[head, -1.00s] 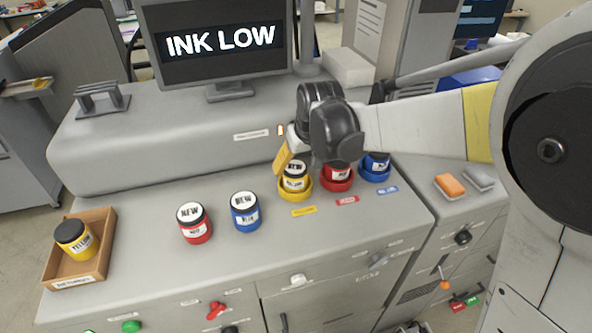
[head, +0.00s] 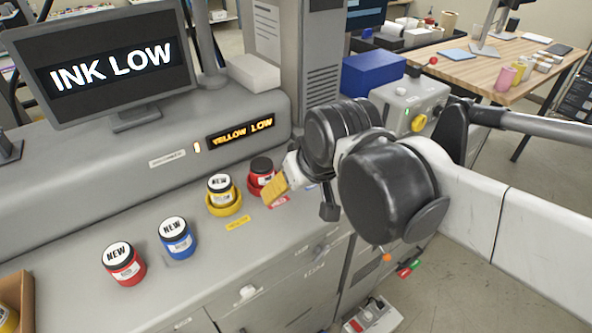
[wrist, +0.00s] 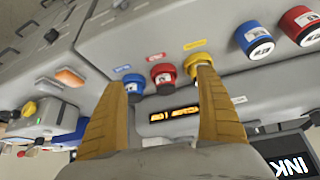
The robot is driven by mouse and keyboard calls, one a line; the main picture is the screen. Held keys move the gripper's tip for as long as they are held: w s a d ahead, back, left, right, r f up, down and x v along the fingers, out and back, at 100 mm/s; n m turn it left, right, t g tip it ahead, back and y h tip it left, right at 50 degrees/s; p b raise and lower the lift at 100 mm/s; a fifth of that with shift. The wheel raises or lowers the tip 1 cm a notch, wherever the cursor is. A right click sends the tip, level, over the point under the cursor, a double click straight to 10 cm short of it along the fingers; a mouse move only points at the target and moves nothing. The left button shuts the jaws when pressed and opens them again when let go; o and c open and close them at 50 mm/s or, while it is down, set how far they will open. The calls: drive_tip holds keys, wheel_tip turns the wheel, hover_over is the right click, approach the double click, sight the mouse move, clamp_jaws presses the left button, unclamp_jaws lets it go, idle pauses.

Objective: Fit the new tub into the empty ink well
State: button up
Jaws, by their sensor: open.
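The new yellow tub (head: 221,184) stands upright in the yellow ring of the ink well (head: 226,209); I cannot tell whether it is fully down. In the wrist view the yellow tub and well (wrist: 194,62) show partly behind one finger. My gripper (head: 274,188) is open and empty, apart from the yellow tub and to its right, in front of the red well. Its two yellow fingers stand wide apart in the wrist view (wrist: 165,90). An old yellow tub (head: 8,317) sits in the wooden box (head: 27,292) at the left edge.
A red tub (head: 260,166) stands in the red well; the blue well (wrist: 133,87) shows in the wrist view. New red (head: 124,265) and blue (head: 178,239) tubs stand on the counter. The monitor (head: 105,70) reads INK LOW, the panel (head: 240,131) YELLOW LOW.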

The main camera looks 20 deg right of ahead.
drive_tip(key=s+d+f+m, duration=0.1)
drive_tip(key=s+d+f, duration=0.1)
drive_tip(key=s, duration=0.4)
drive_tip(key=shift+s+d+f+t+h, duration=0.3)
drive_tip(key=shift+s+d+f+t, duration=0.1)
drive_tip(key=shift+d, duration=0.4)
